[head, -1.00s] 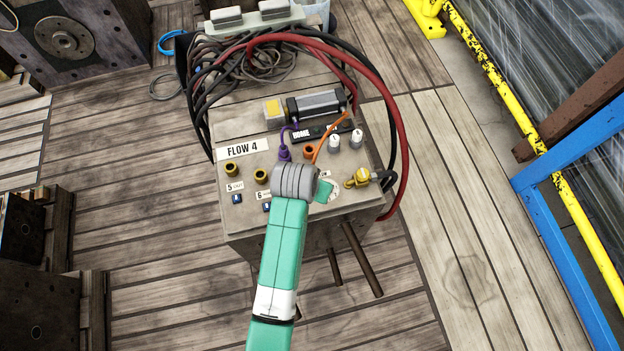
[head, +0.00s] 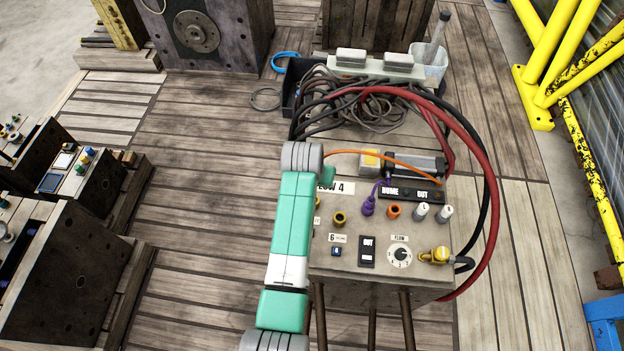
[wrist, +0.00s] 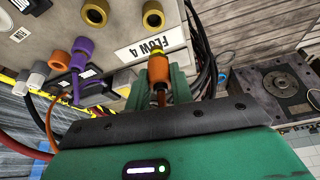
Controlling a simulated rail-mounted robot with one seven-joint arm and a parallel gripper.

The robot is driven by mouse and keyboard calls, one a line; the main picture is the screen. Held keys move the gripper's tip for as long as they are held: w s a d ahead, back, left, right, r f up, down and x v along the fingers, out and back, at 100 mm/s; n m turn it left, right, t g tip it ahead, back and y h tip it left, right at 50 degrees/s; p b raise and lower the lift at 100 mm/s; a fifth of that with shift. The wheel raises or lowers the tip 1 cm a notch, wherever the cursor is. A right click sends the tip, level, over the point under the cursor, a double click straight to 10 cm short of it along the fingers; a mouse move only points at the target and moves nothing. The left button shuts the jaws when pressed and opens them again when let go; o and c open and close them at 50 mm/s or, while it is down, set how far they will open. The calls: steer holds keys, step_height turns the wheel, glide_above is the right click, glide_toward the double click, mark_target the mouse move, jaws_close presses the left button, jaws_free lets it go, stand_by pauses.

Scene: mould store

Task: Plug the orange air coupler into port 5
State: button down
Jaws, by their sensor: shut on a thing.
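My gripper (wrist: 160,84) is shut on the orange air coupler (wrist: 158,70), which has a yellow front ring. In the wrist view, the coupler points up the picture at a brass port (wrist: 153,18), which I take to be port 5. A gap shows between them, over the FLOW 4 label (wrist: 150,46); height is unclear. In the head view my arm hides the coupler and most of port 5. The orange hose (head: 385,154) runs from the back of the box to my gripper. Port 6 (head: 340,219) is brass and empty, also seen in the wrist view (wrist: 95,12).
A purple plug (head: 368,207), an orange fitting (head: 394,211) and two white-topped fittings (head: 420,212) stand to the right on the box. A yellow elbow fitting (head: 435,255) sits at its right edge. Red hose (head: 487,190) and black cables arch behind.

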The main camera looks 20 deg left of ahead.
step_height(320, 180, down, 4)
steer(key=b, duration=0.4)
steer(key=shift+f, duration=0.2)
steer(key=shift+f+b, duration=0.3)
steer(key=shift+f, duration=0.3)
steer(key=shift+f+p, duration=0.1)
steer(key=shift+p, duration=0.35)
steer(key=shift+f, duration=0.15)
stand_by(0.4)
steer(key=shift+f, duration=0.35)
steer(key=shift+f+b, duration=0.45)
steer(key=shift+f, duration=0.2)
stand_by(1.0)
steer(key=c, duration=1.1)
jaws_free()
steer(key=shift+c, duration=0.2)
